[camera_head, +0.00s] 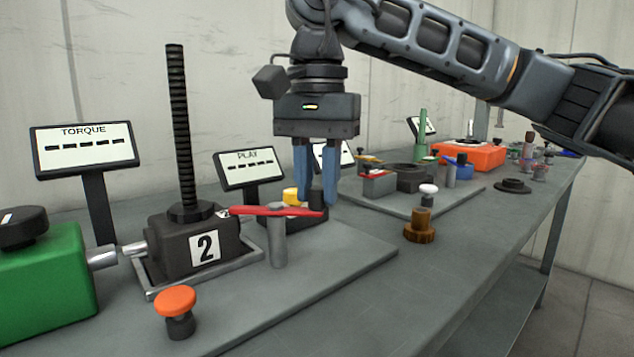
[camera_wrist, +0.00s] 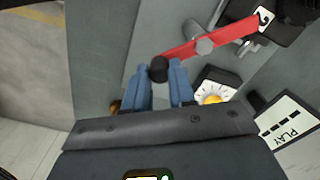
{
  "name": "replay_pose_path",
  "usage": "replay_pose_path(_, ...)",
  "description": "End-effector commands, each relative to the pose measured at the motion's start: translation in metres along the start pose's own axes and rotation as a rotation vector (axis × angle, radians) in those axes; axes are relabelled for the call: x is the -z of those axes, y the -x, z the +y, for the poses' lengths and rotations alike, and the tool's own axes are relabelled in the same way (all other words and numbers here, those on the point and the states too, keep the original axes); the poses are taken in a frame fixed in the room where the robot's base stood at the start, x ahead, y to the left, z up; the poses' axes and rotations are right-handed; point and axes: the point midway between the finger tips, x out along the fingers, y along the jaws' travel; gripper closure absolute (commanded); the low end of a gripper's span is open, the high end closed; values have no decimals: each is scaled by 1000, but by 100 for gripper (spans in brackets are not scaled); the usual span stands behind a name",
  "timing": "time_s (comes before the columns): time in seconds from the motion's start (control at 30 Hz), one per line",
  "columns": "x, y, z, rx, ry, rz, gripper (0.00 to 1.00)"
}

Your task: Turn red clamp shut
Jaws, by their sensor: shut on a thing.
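The red clamp (camera_head: 255,211) is a flat red bar on an upright grey post (camera_head: 278,245), beside the black jack block marked 2 (camera_head: 190,245). The bar runs left to right, its left end close to the jack block. A black knob sits at its right end. My gripper (camera_head: 316,195) points down with blue fingers on both sides of that knob, shut on it. In the wrist view the red clamp (camera_wrist: 235,32) runs from the jack to the black knob (camera_wrist: 159,69) between my fingertips. The fingers partly hide the knob in the head view.
A dial with a yellow part (camera_wrist: 211,98) stands close behind my fingers, near the PLAY sign (camera_head: 250,168). The threaded screw (camera_head: 178,120) rises tall at left. An orange knob (camera_head: 175,302) stands in front. Another plate with fixtures (camera_head: 425,200) lies to the right.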

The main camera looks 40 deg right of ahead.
Motion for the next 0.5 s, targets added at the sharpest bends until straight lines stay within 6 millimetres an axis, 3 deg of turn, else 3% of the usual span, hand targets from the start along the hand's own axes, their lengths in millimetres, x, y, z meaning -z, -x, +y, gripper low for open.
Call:
replay_pose_path(0.4,1,1,0,2,4,2,100)
replay_pose_path(0.43,1,1,0,2,4,2,73)
replay_pose_path(0.5,1,1,0,2,4,2,66)
